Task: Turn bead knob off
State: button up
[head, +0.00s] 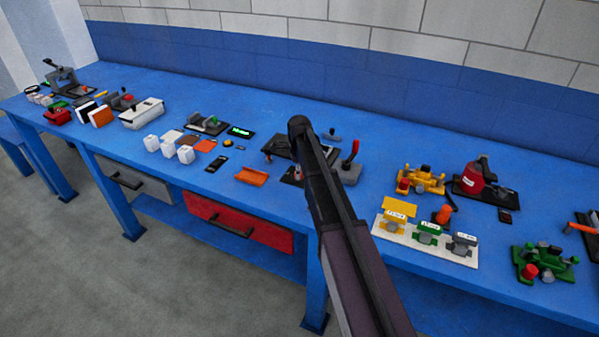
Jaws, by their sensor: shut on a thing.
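My arm comes in from the bottom of the head view and reaches over the middle of the blue table. Its far end hides whatever is directly beyond it, and I cannot make out my gripper's fingers. A dark flat device (281,151) lies partly behind the arm's end. A small dark base (291,181) with a grey and reddish part on it sits just left of the arm. I cannot tell which of these small parts is the bead knob, or how it is turned.
The blue table (340,115) is crowded. A red lever on a grey base (349,172) stands close right of the arm. An orange tray (251,177) lies left. A white board (384,231) with several coloured devices and a red canister (472,177) are farther right.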

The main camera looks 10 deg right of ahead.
jog(key=shift+n, duration=0.5)
jog(key=n, duration=0.4)
jog(key=shift+d+n, duration=0.1)
jog(key=shift+n, duration=0.2)
jog(key=n, duration=0.6)
jog(key=shift+s, duration=0.1)
jog(key=n, duration=0.6)
jog(key=shift+n, duration=0.4)
jog(key=n, duration=0.5)
jog(key=shift+n, duration=0.3)
jog(key=o, duration=1.1)
jog(key=shift+o, duration=0.2)
